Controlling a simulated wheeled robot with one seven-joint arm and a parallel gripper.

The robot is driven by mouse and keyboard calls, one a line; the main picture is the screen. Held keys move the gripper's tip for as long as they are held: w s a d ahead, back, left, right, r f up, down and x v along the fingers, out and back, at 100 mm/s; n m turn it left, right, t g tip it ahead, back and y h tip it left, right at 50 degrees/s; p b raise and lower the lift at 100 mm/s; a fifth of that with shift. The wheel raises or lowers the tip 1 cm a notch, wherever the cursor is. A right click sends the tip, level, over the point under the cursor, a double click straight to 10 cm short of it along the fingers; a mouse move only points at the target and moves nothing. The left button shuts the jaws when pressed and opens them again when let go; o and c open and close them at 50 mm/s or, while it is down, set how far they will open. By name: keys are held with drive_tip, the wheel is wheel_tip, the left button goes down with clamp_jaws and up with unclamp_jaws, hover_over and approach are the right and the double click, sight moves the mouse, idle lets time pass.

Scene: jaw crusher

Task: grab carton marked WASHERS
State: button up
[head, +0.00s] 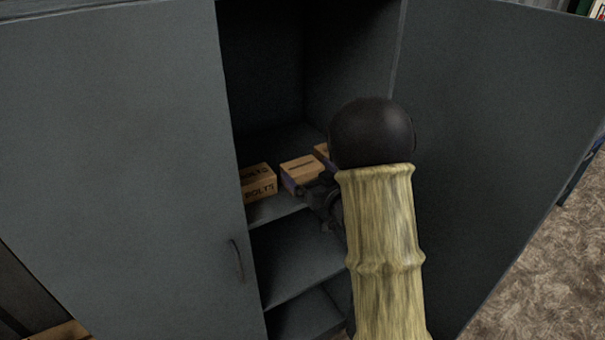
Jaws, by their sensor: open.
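A brown carton (301,168) sits on the cabinet's upper shelf (277,208). Dark lettering shows on its top but is too small to read for certain. My gripper (305,191) is at this carton, with blue parts close to its front and left side. The jaws are open, and I cannot tell whether they touch the carton. My arm covers much of the gripper and the right part of the shelf. A carton marked BOLTS (258,181) stands just left. Part of another carton (322,151) shows on the right, mostly hidden behind my arm.
The grey cabinet's left door (110,150) has a handle (237,262) and stands left of the opening. The right door (490,130) is swung open. Lower shelves (298,262) look empty where visible. Brown patterned floor (545,260) shows at right.

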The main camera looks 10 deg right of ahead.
sight(299, 162)
drive_tip(key=p+x, duration=0.2)
drive_tip(key=x, duration=0.3)
drive_tip(key=shift+a+f, duration=0.15)
drive_tip(key=shift+a, duration=0.05)
drive_tip(key=shift+c, duration=0.2)
drive_tip(key=c, duration=1)
drive_tip(key=shift+c, duration=0.2)
wheel_tip(299, 162, up, 10)
drive_tip(key=shift+r+b, duration=0.1)
drive_tip(key=shift+b, duration=0.25)
drive_tip(key=shift+w, duration=0.1)
